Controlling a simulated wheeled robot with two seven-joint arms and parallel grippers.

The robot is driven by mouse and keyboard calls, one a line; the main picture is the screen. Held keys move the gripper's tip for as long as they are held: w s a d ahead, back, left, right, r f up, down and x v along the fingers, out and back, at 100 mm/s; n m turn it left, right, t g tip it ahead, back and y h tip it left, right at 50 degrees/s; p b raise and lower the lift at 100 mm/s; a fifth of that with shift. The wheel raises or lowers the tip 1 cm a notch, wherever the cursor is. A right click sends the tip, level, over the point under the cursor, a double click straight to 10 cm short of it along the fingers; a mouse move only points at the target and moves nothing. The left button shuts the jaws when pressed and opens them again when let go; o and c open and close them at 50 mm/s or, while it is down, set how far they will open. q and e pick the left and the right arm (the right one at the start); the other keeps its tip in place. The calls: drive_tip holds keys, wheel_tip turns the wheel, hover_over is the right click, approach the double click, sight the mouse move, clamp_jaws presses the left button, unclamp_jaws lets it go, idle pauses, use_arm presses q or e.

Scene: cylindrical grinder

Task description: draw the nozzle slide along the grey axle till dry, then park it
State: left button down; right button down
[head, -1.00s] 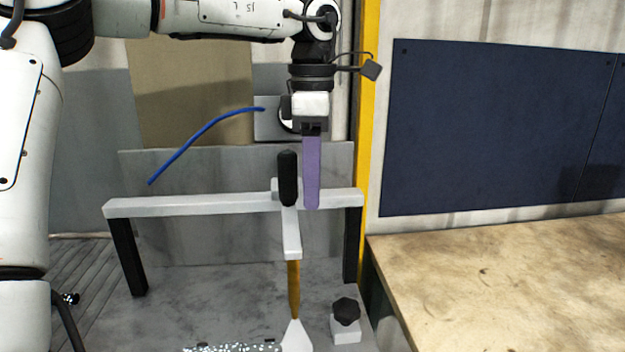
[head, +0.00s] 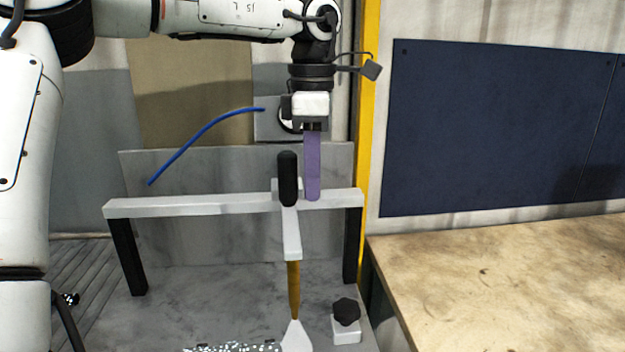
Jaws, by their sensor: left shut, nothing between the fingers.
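The nozzle slide sits on a white rail (head: 190,204), towards its right end. It has an upright black handle (head: 288,178), a white arm (head: 291,238), a brass-coloured tube (head: 294,288) and a flared white nozzle tip (head: 295,338) pointing down. At the bottom edge, a grey piece covered with bright droplets (head: 232,347), seemingly the axle, lies beside the tip, mostly cut off. My left gripper (head: 312,194) has purple fingers pointing down. It is shut and empty, just right of the handle, with a small gap in the picture. My right gripper is out of view.
Black legs (head: 127,258) carry the rail. A black knob (head: 347,311) on a white block stands right of the nozzle. A blue hose (head: 205,128) curves behind. A yellow post (head: 367,120) and a worn bench top (head: 500,280) are to the right.

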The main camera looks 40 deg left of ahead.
use_arm(q)
drive_tip(key=c, duration=2.5)
unclamp_jaws()
drive_tip(key=o, duration=1)
drive_tip(key=shift+o, duration=0.2)
wheel_tip(320, 180, up, 10)
drive_tip(key=p, duration=0.1)
drive_tip(key=shift+r, duration=0.2)
